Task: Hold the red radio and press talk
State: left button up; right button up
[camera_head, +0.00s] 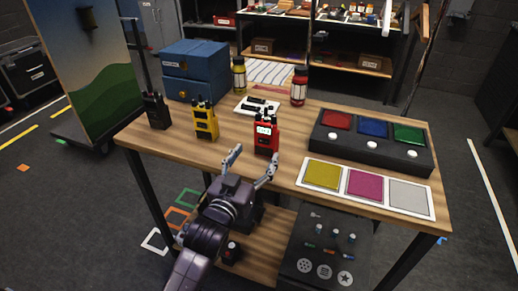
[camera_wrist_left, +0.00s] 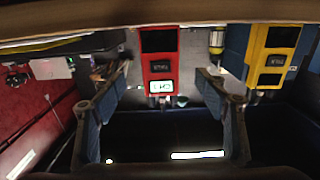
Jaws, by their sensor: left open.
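The red radio (camera_head: 266,136) stands upright near the front edge of the wooden table, with a lit white screen on its front. My left gripper (camera_head: 252,162) is open in front of the table edge, its fingers pointing toward the red radio. In the left wrist view the red radio (camera_wrist_left: 160,55) appears upside down between the two spread fingers of the left gripper (camera_wrist_left: 165,70), with gaps on both sides. I cannot make out the talk button. My right gripper is in neither view.
A yellow radio (camera_head: 205,121) and a black radio (camera_head: 156,111) stand to the left; the yellow one (camera_wrist_left: 273,48) also shows in the wrist view. A button box (camera_head: 372,155) and colored pads (camera_head: 368,186) lie right. A blue cabinet (camera_head: 195,68) and bottles (camera_head: 299,87) stand behind.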

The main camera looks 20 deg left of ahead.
aim_at(264, 140)
pick_arm(q)
jog(key=shift+w+r, duration=0.15)
jog(key=shift+w, duration=0.7)
jog(key=w, duration=0.5)
jog(key=shift+w+d+r+p, duration=0.1)
jog(key=shift+w+p, duration=0.05)
jog(key=shift+p, duration=0.2)
jog(key=shift+w, duration=0.5)
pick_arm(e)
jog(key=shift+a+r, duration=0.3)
pick_arm(q)
jog(key=shift+c, duration=0.6)
jog(key=c, duration=1.3)
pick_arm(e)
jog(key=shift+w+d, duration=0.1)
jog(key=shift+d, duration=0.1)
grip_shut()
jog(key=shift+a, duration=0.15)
